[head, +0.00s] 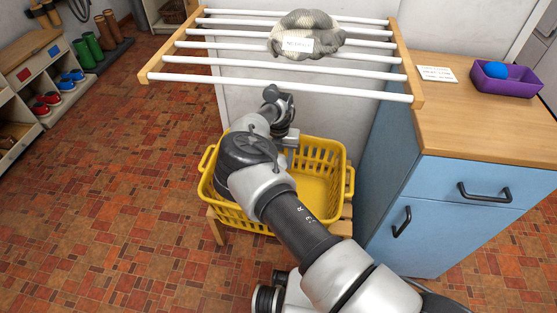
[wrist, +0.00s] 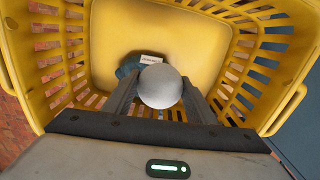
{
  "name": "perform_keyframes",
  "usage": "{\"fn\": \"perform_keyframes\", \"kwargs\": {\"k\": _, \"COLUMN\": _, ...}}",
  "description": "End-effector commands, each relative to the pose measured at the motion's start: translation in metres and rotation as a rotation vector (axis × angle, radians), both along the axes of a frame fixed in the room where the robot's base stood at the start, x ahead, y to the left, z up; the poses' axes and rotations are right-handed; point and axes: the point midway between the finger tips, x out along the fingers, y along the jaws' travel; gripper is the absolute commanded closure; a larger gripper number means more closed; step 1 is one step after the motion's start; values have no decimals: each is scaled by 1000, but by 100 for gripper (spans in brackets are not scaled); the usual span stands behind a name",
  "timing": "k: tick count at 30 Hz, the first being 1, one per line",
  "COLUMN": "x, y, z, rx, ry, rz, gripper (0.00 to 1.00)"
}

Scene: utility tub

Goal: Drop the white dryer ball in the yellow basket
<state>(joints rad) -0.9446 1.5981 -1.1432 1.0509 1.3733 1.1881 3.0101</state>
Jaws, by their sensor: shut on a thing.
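The yellow basket (head: 324,182) stands on a low wooden stand in the head view, partly covered by my arm. Its slatted walls and floor fill much of the wrist view (wrist: 205,38). The white dryer ball (wrist: 160,87) looks pale grey and sits between my gripper's two fingers. My gripper (wrist: 160,92) is shut on it, pointing down into the basket. In the head view my gripper (head: 290,150) is over the basket's back part, and the ball is hidden there. How high the ball is above the basket floor is unclear.
A teal thing (wrist: 126,69) and a white label (wrist: 151,60) lie in the basket, partly behind the ball. A drying rack (head: 200,45) with a grey bundle (head: 305,25) extends above the basket's back. A blue cabinet (head: 440,220) stands close on the right, bearing a purple tray (head: 510,86) with a blue ball (head: 495,69).

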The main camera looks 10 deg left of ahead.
Motion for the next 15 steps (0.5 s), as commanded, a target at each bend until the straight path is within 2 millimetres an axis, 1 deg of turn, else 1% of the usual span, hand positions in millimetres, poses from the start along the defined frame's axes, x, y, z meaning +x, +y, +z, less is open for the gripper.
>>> {"fn": "perform_keyframes", "kwargs": {"k": 3, "x": 0, "y": 0, "z": 0, "rx": 0, "ry": 0, "rz": 0, "gripper": 71}}
{"fn": "perform_keyframes", "kwargs": {"k": 4, "x": 0, "y": 0, "z": 1, "rx": 0, "ry": 0, "rz": 0, "gripper": 44}}
{"fn": "perform_keyframes", "kwargs": {"k": 7, "x": 0, "y": 0, "z": 1, "rx": 0, "ry": 0, "rz": 0, "gripper": 27}}
{"fn": "perform_keyframes", "kwargs": {"k": 15, "x": 0, "y": 0, "z": 1, "rx": 0, "ry": 0, "rz": 0, "gripper": 27}}
